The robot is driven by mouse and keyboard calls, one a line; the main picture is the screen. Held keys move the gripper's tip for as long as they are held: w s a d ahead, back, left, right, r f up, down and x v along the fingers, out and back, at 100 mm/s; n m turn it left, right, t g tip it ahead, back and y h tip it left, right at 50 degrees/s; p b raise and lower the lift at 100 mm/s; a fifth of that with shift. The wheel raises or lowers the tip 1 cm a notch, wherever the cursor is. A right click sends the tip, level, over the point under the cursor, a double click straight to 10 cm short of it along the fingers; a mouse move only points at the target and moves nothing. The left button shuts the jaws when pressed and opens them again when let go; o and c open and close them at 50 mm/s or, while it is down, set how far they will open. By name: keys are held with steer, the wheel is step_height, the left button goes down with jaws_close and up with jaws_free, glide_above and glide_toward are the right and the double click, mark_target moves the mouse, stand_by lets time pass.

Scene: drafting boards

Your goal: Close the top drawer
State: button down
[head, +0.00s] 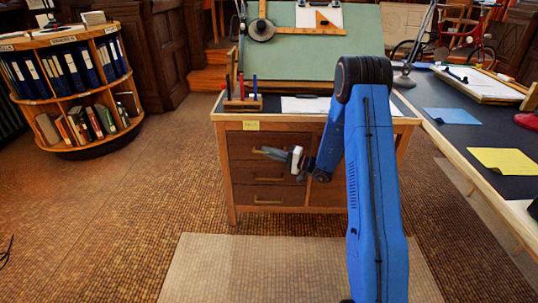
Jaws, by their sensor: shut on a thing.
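The wooden desk (221,150) holds a column of dark drawers at its left. The top drawer (240,142) is the uppermost of them; I cannot tell how far its front stands out from the desk. My gripper (279,153) reaches in from the right and is shut on the top drawer's handle (257,151). The gripper hides the right part of that handle and some of the drawer front. A middle drawer (240,170) and a bottom drawer (240,193) lie below, and both look shut.
My blue arm hides the desk's right front. A side table (500,135) with papers runs along the right. A round bookcase (70,90) stands at the left. A pale floor mat (250,265) lies in front of the desk, with clear floor to its left.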

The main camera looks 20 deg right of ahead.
steer(key=c, duration=1.8)
jaws_free()
steer(key=shift+w+d, duration=0.15)
steer(key=shift+w, duration=0.1)
steer(key=shift+c, duration=0.2)
steer(key=v, duration=1.7)
steer(key=shift+s, duration=0.2)
steer(key=shift+d+f, duration=0.1)
steer(key=shift+f, duration=0.05)
